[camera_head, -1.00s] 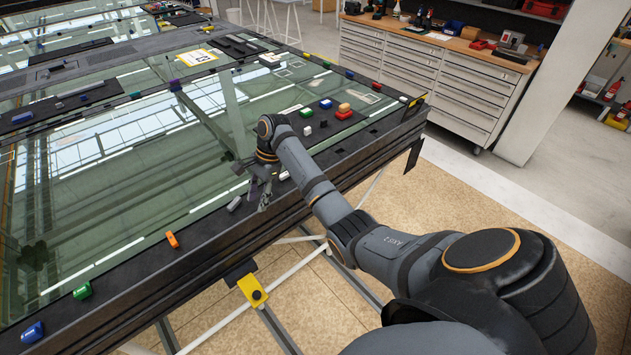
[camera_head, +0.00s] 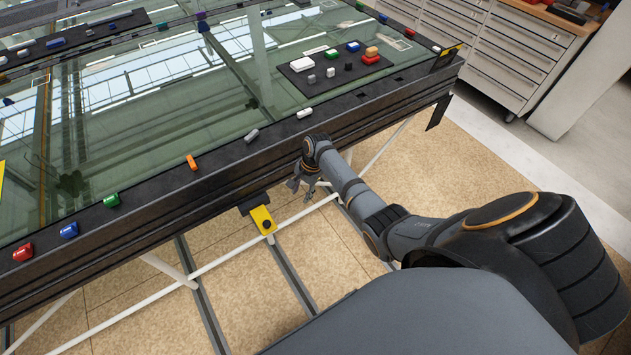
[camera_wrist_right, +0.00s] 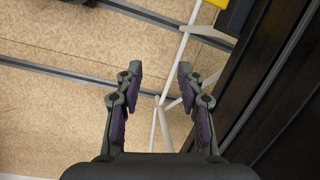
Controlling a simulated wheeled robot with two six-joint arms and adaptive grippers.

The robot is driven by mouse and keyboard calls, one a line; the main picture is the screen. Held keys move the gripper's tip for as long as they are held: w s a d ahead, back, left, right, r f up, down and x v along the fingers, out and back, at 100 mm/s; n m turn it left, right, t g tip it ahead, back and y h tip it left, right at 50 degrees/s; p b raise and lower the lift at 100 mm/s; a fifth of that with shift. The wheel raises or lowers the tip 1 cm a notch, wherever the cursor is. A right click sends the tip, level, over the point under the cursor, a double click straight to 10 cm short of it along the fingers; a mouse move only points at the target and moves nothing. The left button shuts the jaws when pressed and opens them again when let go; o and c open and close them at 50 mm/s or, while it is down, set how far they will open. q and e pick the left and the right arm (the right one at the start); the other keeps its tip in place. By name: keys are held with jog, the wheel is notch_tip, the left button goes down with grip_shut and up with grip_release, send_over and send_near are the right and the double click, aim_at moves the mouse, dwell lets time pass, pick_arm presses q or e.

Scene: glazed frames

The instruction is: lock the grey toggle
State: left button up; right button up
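The grey toggle (camera_head: 252,135) is a small block on the dark near edge of the glazed frame (camera_head: 215,158), between the orange toggle (camera_head: 192,162) and a white toggle (camera_head: 304,113). It lies slanted to the frame edge. My right gripper (camera_head: 302,187) is beside the frame's outer side, below and to the right of the grey toggle, and not touching it. In the right wrist view its two fingers (camera_wrist_right: 160,85) are apart with nothing between them. The grey toggle does not show in the right wrist view. My left gripper is not in view.
Green (camera_head: 111,200), blue (camera_head: 69,230) and red (camera_head: 22,252) toggles sit along the same edge to the left. A yellow bracket (camera_head: 263,220) juts out below the edge. A dark plate (camera_head: 300,88) with small blocks lies on the glass. Floor in front is open.

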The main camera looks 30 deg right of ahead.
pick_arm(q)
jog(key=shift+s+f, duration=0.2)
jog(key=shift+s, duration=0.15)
pick_arm(e)
jog(key=s+d+f+n+h, duration=0.1)
jog(key=s+f, duration=0.4)
jog(key=f, duration=0.3)
jog(key=shift+s+f+n, duration=0.15)
jog(key=shift+s+n, duration=0.2)
jog(key=shift+n, duration=0.05)
jog(key=shift+d, duration=0.1)
